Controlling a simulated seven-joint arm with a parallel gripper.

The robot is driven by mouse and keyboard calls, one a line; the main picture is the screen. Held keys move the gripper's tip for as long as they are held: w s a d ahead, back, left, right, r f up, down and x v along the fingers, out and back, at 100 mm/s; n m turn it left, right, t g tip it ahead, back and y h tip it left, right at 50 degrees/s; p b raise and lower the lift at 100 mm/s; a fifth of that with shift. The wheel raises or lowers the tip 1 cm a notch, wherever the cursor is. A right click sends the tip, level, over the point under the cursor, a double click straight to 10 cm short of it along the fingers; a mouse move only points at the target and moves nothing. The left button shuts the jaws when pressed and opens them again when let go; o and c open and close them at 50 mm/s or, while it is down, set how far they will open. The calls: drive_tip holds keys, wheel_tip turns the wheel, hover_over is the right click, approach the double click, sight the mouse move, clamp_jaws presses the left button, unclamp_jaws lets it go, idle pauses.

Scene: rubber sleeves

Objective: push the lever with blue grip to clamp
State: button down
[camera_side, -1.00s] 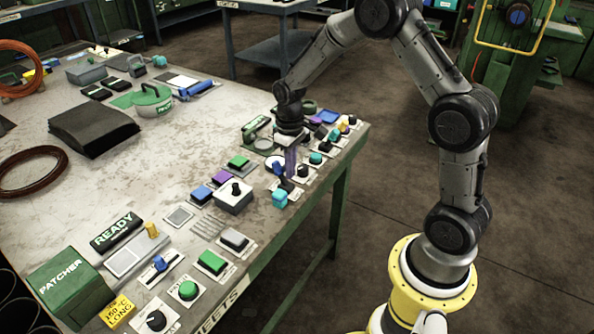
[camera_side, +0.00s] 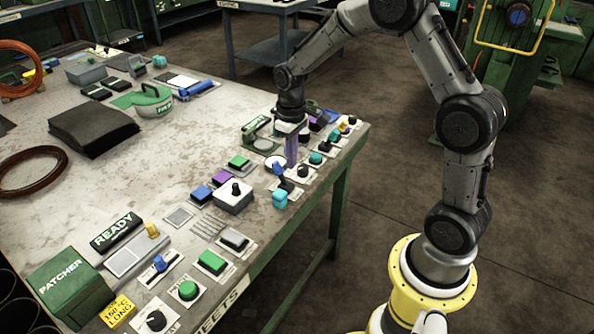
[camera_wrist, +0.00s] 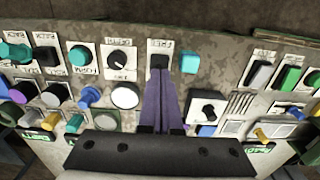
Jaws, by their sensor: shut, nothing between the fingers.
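The lever with a blue grip (camera_side: 278,169) stands on a pale plate near the table's front edge in the side view. It leans from a dark base (camera_side: 285,184) towards the upper left. My gripper (camera_side: 291,164) points down just behind and right of the grip, its purple fingers shut and empty. I cannot tell whether they touch the lever. In the wrist view, the shut fingers (camera_wrist: 160,82) reach towards a dark base (camera_wrist: 159,61) on a labelled plate. The blue grip is not visible there and may be hidden by the fingers.
A teal block (camera_side: 280,198) sits in front of the lever. A grey box with a black knob (camera_side: 234,195) stands to its left. A white round disc (camera_side: 275,162) lies behind, and several knobs line the edge to the right.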

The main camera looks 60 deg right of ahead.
drive_tip(key=shift+r, duration=2.2)
drive_tip(key=s+a+r+t, duration=0.1)
drive_tip(key=s+a+r, duration=0.15)
drive_tip(key=r, duration=0.25)
drive_tip(key=s+a+r+n+t, duration=0.1)
drive_tip(key=s+a+r+t, duration=0.1)
drive_tip(key=s+r, duration=0.25)
drive_tip(key=s+a+r+t, duration=0.1)
drive_tip(key=s+a+r, duration=0.1)
drive_tip(key=r, duration=0.4)
drive_tip(key=s+a+f+m+t, duration=0.1)
drive_tip(key=s+a+f, duration=0.1)
drive_tip(key=s, duration=1.2)
drive_tip(key=shift+a+f+t, duration=0.25)
drive_tip(key=shift+f+t, duration=0.05)
drive_tip(key=shift+f, duration=0.4)
